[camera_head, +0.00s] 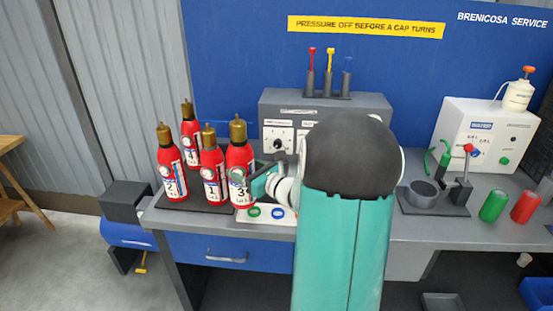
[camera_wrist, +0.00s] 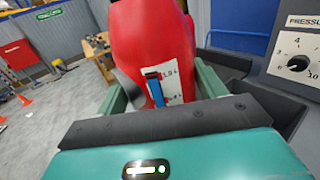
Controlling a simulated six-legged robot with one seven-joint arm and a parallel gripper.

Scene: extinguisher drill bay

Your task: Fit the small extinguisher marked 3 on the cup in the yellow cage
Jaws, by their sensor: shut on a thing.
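The small red extinguisher marked 3 (camera_head: 239,163) stands upright with a brass top at the right end of a group on a dark mat on the bench. My gripper (camera_head: 252,183) reaches it from the right, low on its body. In the wrist view the gripper (camera_wrist: 162,92) is shut on the red extinguisher (camera_wrist: 152,38), one finger on each side; a white label and a blue strip show. A grey cup (camera_head: 422,190) sits on a dark base on the right of the bench. I see no yellow cage; my arm hides the bench middle.
Several similar extinguishers, including one marked 2 (camera_head: 171,168), stand close on the left. A grey gauge panel (camera_head: 285,125) stands behind. Green and blue rings (camera_head: 266,213) lie on a pale plate in front. Green (camera_head: 493,206) and red (camera_head: 525,207) cylinders stand at the right.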

